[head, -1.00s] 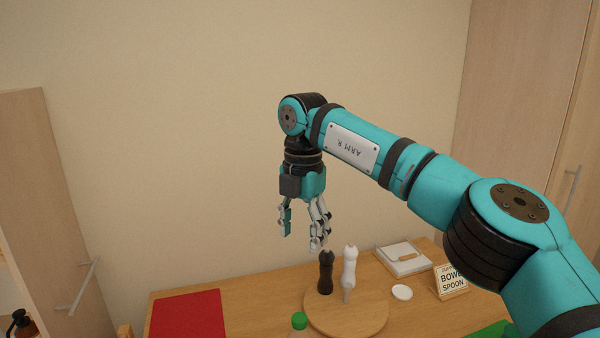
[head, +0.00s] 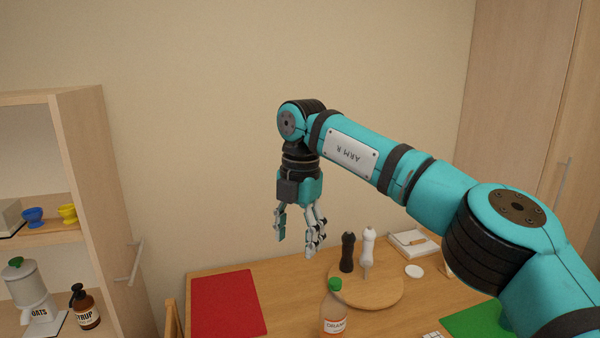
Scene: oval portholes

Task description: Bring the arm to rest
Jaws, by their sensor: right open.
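My right arm comes in from the right, and its label plate (head: 350,153) reads "ARM R". My right gripper (head: 296,248) hangs at the arm's end, fingers pointing down. Its fingers are apart with nothing between them. In the picture it is above the table (head: 285,290), left of the dark mill and the white mill. How high it is over the table top is hard to tell. My left gripper is not in view.
A round wooden board (head: 385,291) holds a dark mill (head: 347,252) and a white mill (head: 368,247). An orange bottle (head: 334,312) stands in front. A red mat (head: 227,304) lies left, a green mat (head: 475,320) right. A shelf (head: 85,130) stands left.

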